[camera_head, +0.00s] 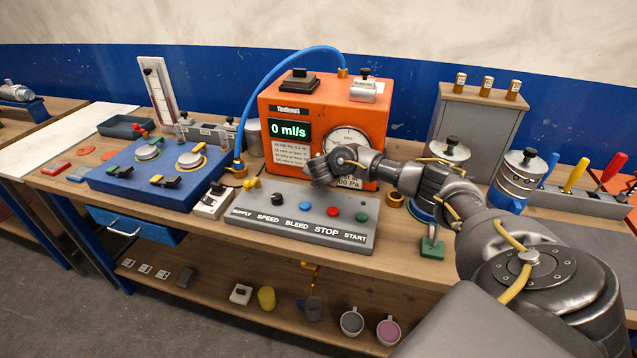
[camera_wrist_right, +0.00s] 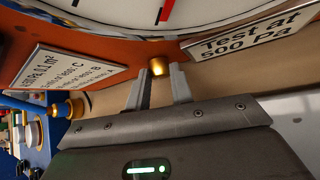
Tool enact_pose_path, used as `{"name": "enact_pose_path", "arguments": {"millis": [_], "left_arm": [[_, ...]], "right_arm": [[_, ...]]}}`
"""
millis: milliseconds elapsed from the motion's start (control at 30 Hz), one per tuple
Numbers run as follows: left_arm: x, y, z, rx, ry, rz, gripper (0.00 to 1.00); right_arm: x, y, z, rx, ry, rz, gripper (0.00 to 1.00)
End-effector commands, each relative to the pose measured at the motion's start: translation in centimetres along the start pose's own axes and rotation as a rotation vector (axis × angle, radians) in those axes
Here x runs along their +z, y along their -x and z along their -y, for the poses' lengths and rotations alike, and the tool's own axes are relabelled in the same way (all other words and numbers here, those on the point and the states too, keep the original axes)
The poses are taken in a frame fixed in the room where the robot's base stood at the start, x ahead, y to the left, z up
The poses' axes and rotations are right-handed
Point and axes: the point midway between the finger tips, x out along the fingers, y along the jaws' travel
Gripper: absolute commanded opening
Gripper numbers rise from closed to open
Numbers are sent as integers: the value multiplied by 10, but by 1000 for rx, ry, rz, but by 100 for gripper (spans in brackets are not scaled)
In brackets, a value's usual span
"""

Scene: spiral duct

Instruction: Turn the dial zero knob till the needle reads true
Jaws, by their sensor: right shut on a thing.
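The orange tester (camera_head: 283,100) stands on the bench with a round white dial (camera_head: 346,136) on its front; the arm hides the dial's lower part. In the right wrist view the dial's lower rim (camera_wrist_right: 110,12) fills the top, with a black line and a red line side by side near its bottom edge. The small brass zero knob (camera_wrist_right: 157,67) sits just below the dial. My right gripper (camera_wrist_right: 158,74) is shut on the knob, one finger on each side. In the head view my right gripper (camera_head: 318,170) is at the tester's front. My left gripper is out of view.
The tester's screen (camera_head: 289,131) reads 0 ml/s. A grey control panel (camera_head: 300,218) with coloured buttons lies in front. A "Test at 500 Pa" plate (camera_wrist_right: 243,33) is right of the knob. A blue box (camera_head: 160,172) stands left; metal canisters (camera_head: 516,178) stand right.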

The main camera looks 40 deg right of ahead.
Motion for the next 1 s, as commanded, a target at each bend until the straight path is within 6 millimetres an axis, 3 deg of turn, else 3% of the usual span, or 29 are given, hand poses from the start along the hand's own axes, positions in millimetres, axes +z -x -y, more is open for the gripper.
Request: {"name": "enact_pose_path", "arguments": {"millis": [33, 100, 500, 533, 667, 1000], "left_arm": [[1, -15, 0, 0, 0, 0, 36], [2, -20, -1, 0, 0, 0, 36], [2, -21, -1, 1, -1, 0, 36], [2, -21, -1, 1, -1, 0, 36], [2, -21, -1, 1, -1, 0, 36], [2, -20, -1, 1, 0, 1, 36]], "right_arm": [[-5, -6, 7, 24, -27, 1, 0], [-4, -5, 6, 54, -57, 1, 0], [0, -1, 4, 82, -85, 0, 0], [-1, -1, 4, 82, -85, 0, 25], [0, -1, 4, 82, -85, 0, 42], [0, 2, 3, 84, -85, 0, 44]]}}
